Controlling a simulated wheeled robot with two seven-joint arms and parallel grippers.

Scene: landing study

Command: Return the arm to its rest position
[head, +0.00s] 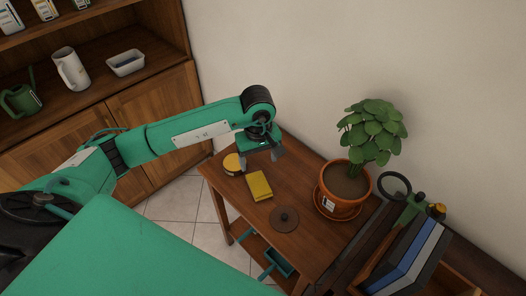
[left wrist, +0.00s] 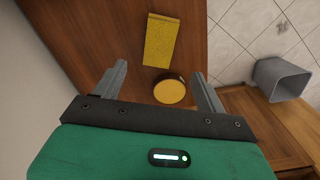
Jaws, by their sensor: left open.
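My left arm is green and reaches in from the left in the head view. Its gripper (head: 262,155) is held over the back left part of a small wooden table (head: 315,246). The left wrist view shows its two grey fingers (left wrist: 160,88) apart with nothing held between them. A round yellow-topped tin (head: 233,164) stands on the table close to the gripper; it also shows in the left wrist view (left wrist: 170,92), beyond the fingertips. A yellow block-shaped item (head: 259,186) lies near it. My right gripper is in neither view.
A potted plant (head: 345,184) stands on the table, right of a dark round disc (head: 285,219). A crate with upright books (head: 411,262) is at the far right. A wooden cabinet (head: 155,104) stands at left. A grey bin (left wrist: 287,80) stands on the tiled floor.

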